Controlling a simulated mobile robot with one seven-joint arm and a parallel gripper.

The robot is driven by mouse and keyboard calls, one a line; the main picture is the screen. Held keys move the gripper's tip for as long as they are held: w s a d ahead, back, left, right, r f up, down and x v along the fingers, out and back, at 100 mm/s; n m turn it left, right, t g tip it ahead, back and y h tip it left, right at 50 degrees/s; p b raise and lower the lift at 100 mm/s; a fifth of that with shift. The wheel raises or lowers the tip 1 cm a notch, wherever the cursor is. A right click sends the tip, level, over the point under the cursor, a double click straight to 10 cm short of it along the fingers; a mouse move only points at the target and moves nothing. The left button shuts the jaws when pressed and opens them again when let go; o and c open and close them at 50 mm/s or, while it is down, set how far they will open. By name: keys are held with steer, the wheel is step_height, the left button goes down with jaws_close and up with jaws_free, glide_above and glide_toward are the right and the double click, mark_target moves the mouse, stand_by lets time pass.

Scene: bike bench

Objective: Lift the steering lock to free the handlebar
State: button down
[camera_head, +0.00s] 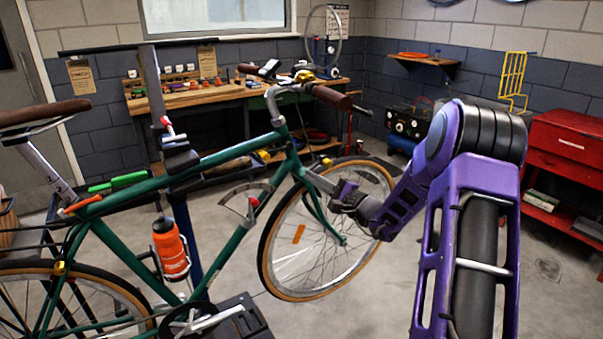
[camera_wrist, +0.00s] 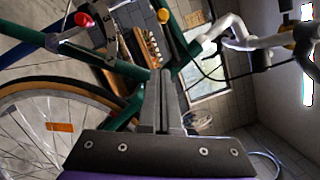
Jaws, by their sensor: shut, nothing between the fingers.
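The green bike's handlebar (camera_head: 285,88) has a brown grip and sits at the top of the front end; in the wrist view it shows pale (camera_wrist: 235,30) at upper right. A lever with a red knob (camera_head: 253,201), likely the steering lock, is by a curved metal plate beside the green down tube. The red knob also shows in the wrist view (camera_wrist: 82,19) at upper left. My gripper (camera_head: 340,196) is shut and empty, in front of the front wheel, right of the red knob and apart from it. Its closed fingers (camera_wrist: 161,85) point up between the knob and the handlebar.
The front wheel (camera_head: 268,240) and green fork are close to my gripper. An orange bottle (camera_head: 170,250) hangs on the frame. A wooden workbench (camera_head: 190,98) stands behind, a red cabinet (camera_head: 565,150) at right. The floor right of the wheel is clear.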

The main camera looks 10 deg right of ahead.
steer(key=w+a+r, duration=0.2)
steer(key=w+a, duration=0.4)
steer(key=a, duration=0.1)
steer(key=shift+a+r, duration=0.35)
steer(key=shift+a, duration=0.05)
steer(key=shift+d+p, duration=0.15)
steer(key=shift+p, duration=0.15)
steer(key=shift+r+m, duration=0.1)
steer(key=shift+m, duration=0.2)
